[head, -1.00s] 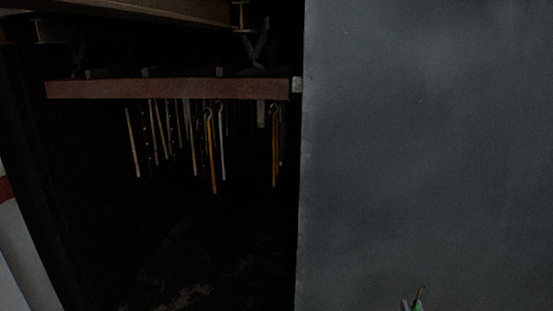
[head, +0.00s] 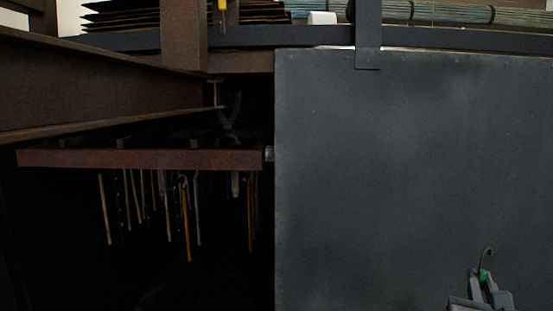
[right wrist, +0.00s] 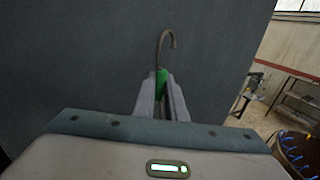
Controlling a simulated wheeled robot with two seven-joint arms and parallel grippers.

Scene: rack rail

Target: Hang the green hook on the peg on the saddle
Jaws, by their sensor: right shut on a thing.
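The green hook (head: 486,273) is in my right gripper (head: 482,284), low at the right of the head view, in front of a dark grey panel. Its bent metal end points up above the fingers. The right wrist view shows the hook's green part (right wrist: 162,78) between the two closed fingers (right wrist: 161,90), with its curved tip bending right. A reddish-brown rail (head: 140,159) lies to the left, with several long hooks or rods hanging under it. I cannot tell which part is the saddle or its peg. My left gripper is not in view.
The large dark grey panel (head: 410,170) fills the right side, beside the rail's right end. A brown beam (head: 90,85) runs above the rail. A shelf with stacked goods (head: 180,15) is at the top. The space under the rail is very dark.

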